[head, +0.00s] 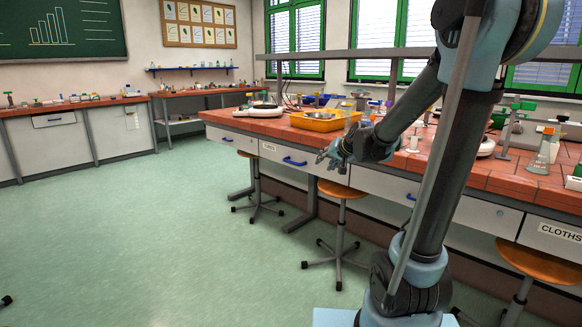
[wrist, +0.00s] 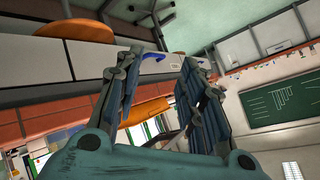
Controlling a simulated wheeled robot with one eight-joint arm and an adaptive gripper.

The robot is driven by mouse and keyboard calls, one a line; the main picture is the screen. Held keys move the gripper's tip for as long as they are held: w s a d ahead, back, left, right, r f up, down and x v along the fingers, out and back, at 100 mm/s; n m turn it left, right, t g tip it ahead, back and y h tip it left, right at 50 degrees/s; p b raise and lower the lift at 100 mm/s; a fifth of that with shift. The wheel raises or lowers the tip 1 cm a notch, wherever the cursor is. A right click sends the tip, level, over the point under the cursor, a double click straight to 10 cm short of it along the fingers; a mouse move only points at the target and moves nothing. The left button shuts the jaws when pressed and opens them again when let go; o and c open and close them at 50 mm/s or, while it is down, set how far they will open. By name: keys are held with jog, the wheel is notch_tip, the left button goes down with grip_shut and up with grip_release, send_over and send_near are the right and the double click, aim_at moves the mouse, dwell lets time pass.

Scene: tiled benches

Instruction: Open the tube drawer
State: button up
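The tube drawer (head: 275,156) is a white front under the tiled bench, with a small label whose print is too small to read surely. It looks shut, flush with its neighbours. Its blue handle (head: 294,161) shows just left of my gripper (head: 323,160) in the head view. In the wrist view, which is upside down, my gripper (wrist: 166,58) is open and empty, its two fingers wide apart. A blue handle (wrist: 153,56) and a white label (wrist: 175,65) show beyond the fingertips. The fingers do not appear to touch the handle.
Stools (head: 341,190) with orange seats stand under and in front of the bench (head: 470,165), one close below my gripper. An orange tray (head: 318,123) sits on top among glassware. Another drawer (head: 560,233) is labelled CLOTHS. The green floor (head: 130,240) at left is clear.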

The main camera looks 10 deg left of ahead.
aim_at(291, 163)
jog(key=w+a+f+m+t+y, duration=0.1)
jog(key=w+a+m+t, duration=0.1)
jog(key=w+a, duration=0.35)
jog(key=w+a+m+t, duration=0.1)
jog(key=w+a+t, duration=0.15)
jog(key=w, duration=0.65)
jog(key=w+a+f+m+t+y, duration=0.1)
jog(key=w+a+m, duration=0.1)
jog(key=w+a, duration=0.35)
jog(key=w+a+f+m+t+h, duration=0.2)
jog(key=w+f+m, duration=0.25)
jog(key=f, duration=0.45)
jog(key=w+a+f+m+t+h, duration=0.1)
jog(key=w+f+m+t+h, duration=0.3)
jog(key=f, duration=0.5)
jog(key=shift+g+y, duration=0.6)
jog(key=shift+g, duration=0.15)
jog(key=w, duration=0.6)
jog(key=w+a+r, duration=0.1)
jog(key=w, duration=0.5)
jog(key=w+a+r, duration=0.1)
jog(key=w, duration=0.5)
jog(key=shift+w+a, duration=0.1)
jog(key=shift+a, duration=0.15)
grip_shut()
jog(key=shift+a, duration=0.1)
